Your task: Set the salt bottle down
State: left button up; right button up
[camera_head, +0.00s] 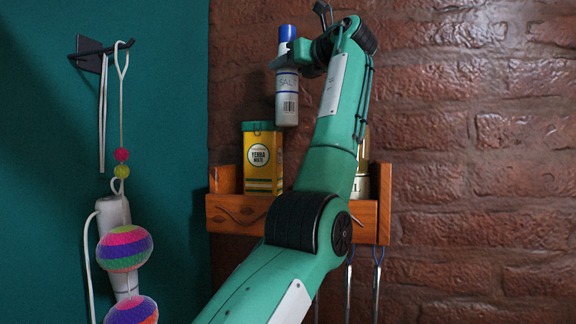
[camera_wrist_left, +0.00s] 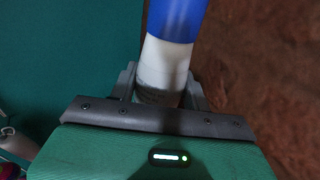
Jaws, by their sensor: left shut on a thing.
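The salt bottle (camera_head: 287,84) is white with a blue cap and stands upright in the air, in front of the brick wall and above the wooden shelf (camera_head: 238,213). My left gripper (camera_head: 285,60) is shut around the bottle's upper part, below the cap. In the left wrist view the blue cap and white body of the salt bottle (camera_wrist_left: 166,60) show between the fingers of my left gripper (camera_wrist_left: 165,88). My left arm hides the middle of the shelf. My right gripper is not in view.
A yellow yerba mate tin (camera_head: 262,160) with a green lid stands on the shelf's left part. A pale container (camera_head: 361,186) shows partly behind my arm on the right. Utensils hang below the shelf. Colourful balls (camera_head: 124,248) hang from a wall hook at left.

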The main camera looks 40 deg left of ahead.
pick_arm(q)
send_over(294, 111)
jog(key=a, duration=0.2)
notch_tip(294, 111, down, 5)
jog(key=shift+f, duration=0.2)
notch_tip(294, 111, down, 6)
jog(key=shift+w+a+r, duration=0.1)
notch_tip(294, 111, down, 5)
jog(key=shift+f+p, duration=0.1)
jog(key=shift+p, duration=0.7)
jog(key=shift+f, duration=0.8)
notch_tip(294, 111, down, 3)
jog(key=shift+r+p, duration=0.2)
jog(key=shift+p, duration=0.4)
jog(key=shift+f, duration=0.25)
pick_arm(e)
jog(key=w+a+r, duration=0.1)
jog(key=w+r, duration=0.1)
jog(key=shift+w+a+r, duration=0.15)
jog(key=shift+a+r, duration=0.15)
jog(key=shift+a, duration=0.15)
pick_arm(q)
jog(key=o, duration=1.3)
jog(key=shift+f, duration=0.1)
